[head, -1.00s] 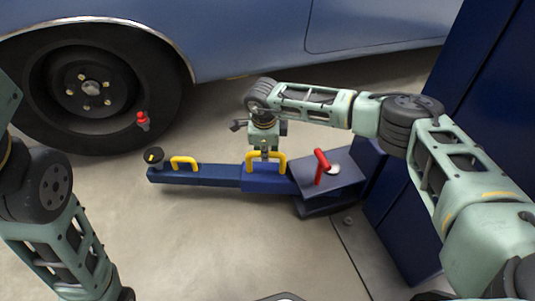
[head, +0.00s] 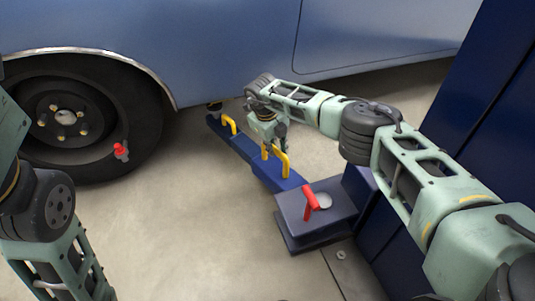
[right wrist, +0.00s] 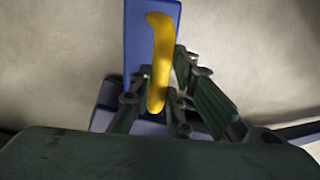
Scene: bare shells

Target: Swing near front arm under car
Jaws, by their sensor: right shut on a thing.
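The blue lift arm (head: 262,160) runs from its pivot block (head: 318,212) toward the car (head: 225,45). Its far end, with a dark pad (head: 215,106), is at the lower edge of the car body behind the front wheel (head: 75,118). Two yellow handles stand on the arm, a far one (head: 231,123) and a near one (head: 285,164). My right gripper (head: 274,146) is shut on the near yellow handle, which shows between its fingers in the right wrist view (right wrist: 160,75). The left gripper is out of view; only my left arm shows.
A red lever (head: 310,200) stands on the pivot block. The dark blue lift post (head: 455,110) rises at the right. A red-capped part (head: 121,151) shows in front of the wheel. The floor at the front middle is clear.

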